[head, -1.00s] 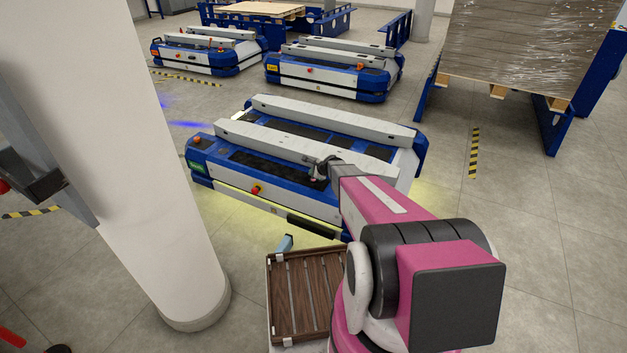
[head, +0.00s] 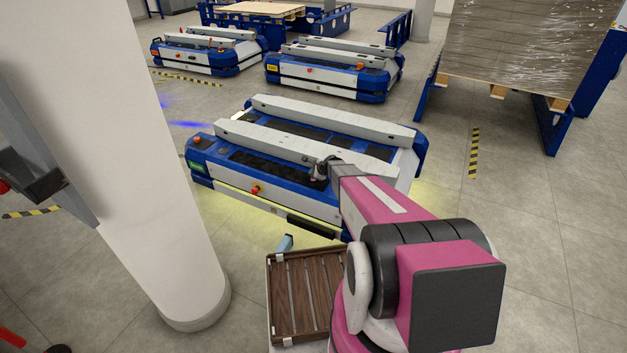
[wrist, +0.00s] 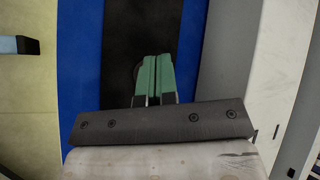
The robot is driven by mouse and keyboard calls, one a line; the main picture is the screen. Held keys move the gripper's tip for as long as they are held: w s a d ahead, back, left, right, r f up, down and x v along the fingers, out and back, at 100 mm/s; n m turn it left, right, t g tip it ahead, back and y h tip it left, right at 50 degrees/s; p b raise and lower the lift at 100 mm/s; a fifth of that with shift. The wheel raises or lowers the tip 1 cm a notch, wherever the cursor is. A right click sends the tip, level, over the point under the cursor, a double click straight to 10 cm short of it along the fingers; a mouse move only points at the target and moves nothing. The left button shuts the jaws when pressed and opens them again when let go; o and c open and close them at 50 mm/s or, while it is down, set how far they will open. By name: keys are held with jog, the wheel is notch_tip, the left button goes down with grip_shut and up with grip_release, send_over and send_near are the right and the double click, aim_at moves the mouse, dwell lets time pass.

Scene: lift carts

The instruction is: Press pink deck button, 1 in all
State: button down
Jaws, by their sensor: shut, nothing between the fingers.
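The nearest lift cart (head: 265,203) is blue and white, with two pale lift beams along its top and black strips on its blue deck. My gripper (head: 318,172) is over the near part of this deck, in front of the near beam. In the wrist view its green fingers (wrist: 155,72) are together and empty, above a black strip (wrist: 140,25) with blue deck to its left. A faint dark curved edge shows beside the fingertips. No pink button can be made out in either view; the gripper and arm hide part of the deck. Contact cannot be told.
An orange-red knob (head: 197,139) is on the cart's left corner, and a red button on yellow (head: 256,189) is on its near side. A white pillar (head: 165,180) stands at left. A slatted wooden tray (head: 305,295) is beside my arm. Other carts stand behind.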

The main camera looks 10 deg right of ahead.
jog(key=shift+f, duration=0.2)
jog(key=shift+f, duration=0.25)
jog(key=shift+f, duration=0.35)
dwell(0.8)
dwell(0.3)
jog(key=shift+r, duration=0.8)
jog(key=shift+r, duration=0.1)
jog(key=shift+r, duration=2.4)
